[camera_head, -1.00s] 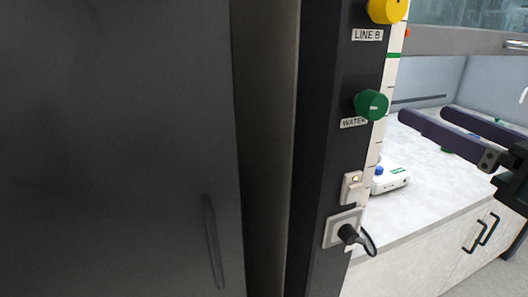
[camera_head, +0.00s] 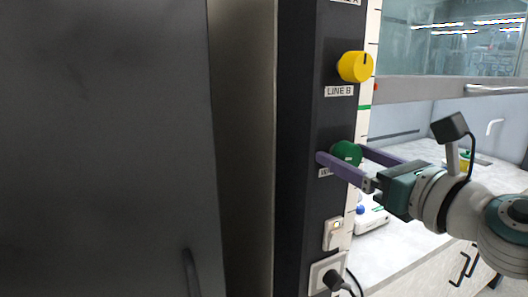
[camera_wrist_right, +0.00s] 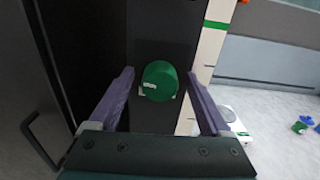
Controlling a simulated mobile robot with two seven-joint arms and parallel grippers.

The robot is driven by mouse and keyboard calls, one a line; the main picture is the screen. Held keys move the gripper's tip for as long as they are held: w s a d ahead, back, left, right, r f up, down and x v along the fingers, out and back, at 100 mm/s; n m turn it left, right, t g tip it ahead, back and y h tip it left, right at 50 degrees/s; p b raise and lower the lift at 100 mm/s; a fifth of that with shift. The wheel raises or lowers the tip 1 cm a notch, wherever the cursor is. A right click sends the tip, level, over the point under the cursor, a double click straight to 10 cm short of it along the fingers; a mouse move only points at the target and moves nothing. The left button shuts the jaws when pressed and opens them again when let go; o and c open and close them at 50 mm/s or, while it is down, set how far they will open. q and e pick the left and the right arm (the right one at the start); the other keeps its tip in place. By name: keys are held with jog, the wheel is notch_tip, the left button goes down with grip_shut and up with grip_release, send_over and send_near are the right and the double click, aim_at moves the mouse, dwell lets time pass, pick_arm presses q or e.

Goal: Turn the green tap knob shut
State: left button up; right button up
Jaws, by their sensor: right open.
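The green tap knob (camera_head: 346,152) sits on the dark panel (camera_head: 300,110), above a label mostly hidden by a finger. In the right wrist view the green knob (camera_wrist_right: 159,81) lies between the two purple fingers, with a gap on each side. My right gripper (camera_head: 342,155) is open around the knob, one finger on its near left side and the other behind it to the right. In the right wrist view the gripper (camera_wrist_right: 160,90) shows both fingers apart, holding nothing. My left gripper is not in view.
A yellow knob (camera_head: 355,67) labelled LINE B is above the green one. Below are a switch (camera_head: 333,234) and a socket with a black plug (camera_head: 332,279). A white device (camera_head: 371,220) stands on the bench at right. A dark door (camera_head: 110,150) fills the left.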

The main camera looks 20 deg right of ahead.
jog(key=shift+c, duration=0.3)
grip_shut()
dwell(0.3)
